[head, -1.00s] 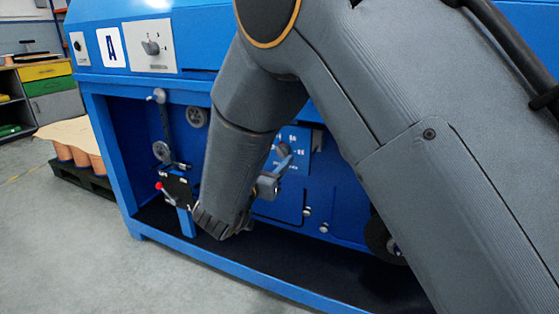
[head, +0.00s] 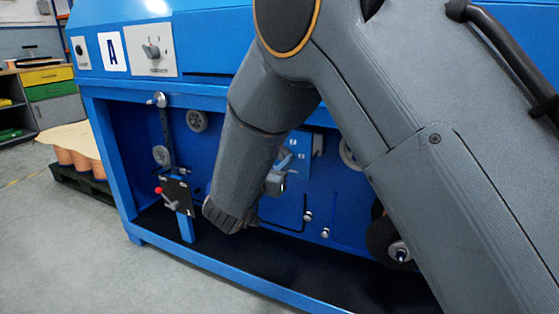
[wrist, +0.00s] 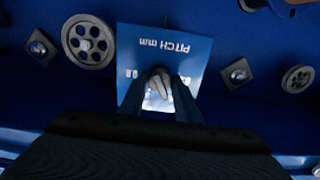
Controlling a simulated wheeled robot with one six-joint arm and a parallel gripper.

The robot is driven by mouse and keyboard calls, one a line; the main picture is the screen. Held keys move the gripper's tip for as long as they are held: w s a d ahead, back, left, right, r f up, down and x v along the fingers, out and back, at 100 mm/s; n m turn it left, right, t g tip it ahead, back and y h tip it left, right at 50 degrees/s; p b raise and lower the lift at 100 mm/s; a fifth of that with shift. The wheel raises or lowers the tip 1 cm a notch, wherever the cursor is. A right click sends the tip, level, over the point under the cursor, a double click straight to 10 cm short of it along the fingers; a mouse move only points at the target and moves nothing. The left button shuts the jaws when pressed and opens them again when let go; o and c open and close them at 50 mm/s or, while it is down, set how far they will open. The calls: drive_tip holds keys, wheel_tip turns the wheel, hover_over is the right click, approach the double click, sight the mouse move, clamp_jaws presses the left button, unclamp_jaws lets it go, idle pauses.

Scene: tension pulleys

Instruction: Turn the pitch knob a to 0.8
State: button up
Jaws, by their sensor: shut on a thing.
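The pitch knob (wrist: 160,84) is a grey knob in the middle of a light blue plate marked "PITCH mm" (wrist: 190,60), which reads upside down in the wrist view. A small number is printed at the plate's left side. My gripper (wrist: 160,103) is shut on the knob, with one finger on each side of it. In the head view, my gripper (head: 280,176) is at the blue plate (head: 302,146) inside the machine's recess. My forearm and gripper hide most of the knob there, and the pointer's exact setting cannot be read.
A spoked pulley (wrist: 88,42) and a smaller wheel (wrist: 297,79) flank the plate. A blue machine frame (head: 215,273) surrounds the recess. A red-tipped lever (head: 159,190) stands at lower left.

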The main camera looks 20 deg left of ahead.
drive_tip(key=m+p, duration=0.2)
drive_tip(key=m, duration=0.1)
drive_tip(key=shift+a+r, duration=0.1)
drive_tip(key=m+p, duration=0.1)
drive_tip(key=m, duration=0.2)
drive_tip(key=m+p, duration=0.1)
drive_tip(key=m, duration=1.1)
drive_tip(key=shift+a+m+b, duration=0.1)
drive_tip(key=shift+m+b, duration=0.2)
drive_tip(key=shift+b, duration=0.1)
drive_tip(key=m+b, duration=0.2)
drive_tip(key=m, duration=0.3)
drive_tip(key=shift+r, duration=0.1)
